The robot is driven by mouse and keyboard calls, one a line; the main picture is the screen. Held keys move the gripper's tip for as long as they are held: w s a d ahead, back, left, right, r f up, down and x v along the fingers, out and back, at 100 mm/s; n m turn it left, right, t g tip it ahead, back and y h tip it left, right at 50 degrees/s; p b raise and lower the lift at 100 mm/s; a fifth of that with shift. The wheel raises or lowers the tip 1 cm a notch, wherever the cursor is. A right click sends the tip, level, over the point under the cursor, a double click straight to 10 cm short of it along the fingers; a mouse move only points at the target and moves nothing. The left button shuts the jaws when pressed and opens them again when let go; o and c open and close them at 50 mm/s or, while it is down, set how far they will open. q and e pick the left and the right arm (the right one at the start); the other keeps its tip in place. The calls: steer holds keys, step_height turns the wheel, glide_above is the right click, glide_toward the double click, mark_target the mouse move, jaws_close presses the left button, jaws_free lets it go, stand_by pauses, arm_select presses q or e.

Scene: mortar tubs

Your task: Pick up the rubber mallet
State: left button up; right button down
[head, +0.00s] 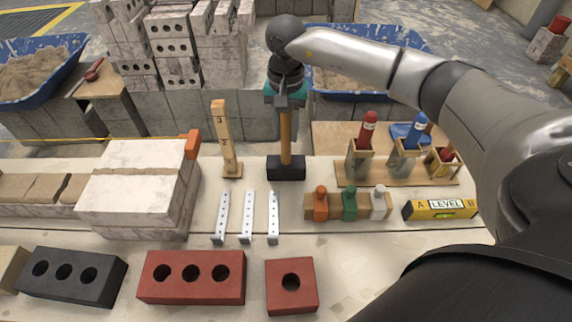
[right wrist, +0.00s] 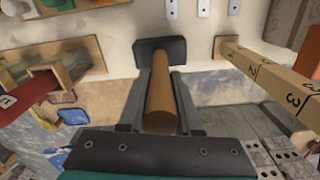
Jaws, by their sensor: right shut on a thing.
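The rubber mallet (head: 286,167) has a black head and a wooden handle. It stands upright, head down, on the pale bench, or just over it; I cannot tell if it touches. My right gripper (head: 285,105) is shut on the upper part of the handle, with the fingers pointing down. In the right wrist view, the two fingers (right wrist: 159,100) lie on both sides of the mallet's handle (right wrist: 160,97), and the black head (right wrist: 160,48) is beyond them. My left gripper is not in view.
A wooden measuring post (head: 226,140) stands close left of the mallet. Three perforated metal strips (head: 247,217) lie in front. A wooden rack (head: 350,172) with red and blue-handled tools is to the right. Bricks (head: 192,277) line the front.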

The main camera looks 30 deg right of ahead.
steer(key=shift+r, duration=0.2)
steer(key=shift+r, duration=0.2)
step_height(320, 180, up, 8)
steer(key=shift+f+p, duration=0.25)
steer(key=shift+p, duration=1)
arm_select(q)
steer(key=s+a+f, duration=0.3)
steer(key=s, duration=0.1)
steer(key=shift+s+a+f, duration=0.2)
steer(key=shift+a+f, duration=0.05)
arm_select(e)
steer(key=shift+r, duration=0.95)
steer(key=c, duration=1.2)
jaws_free()
steer(key=shift+c, duration=0.2)
jaws_close()
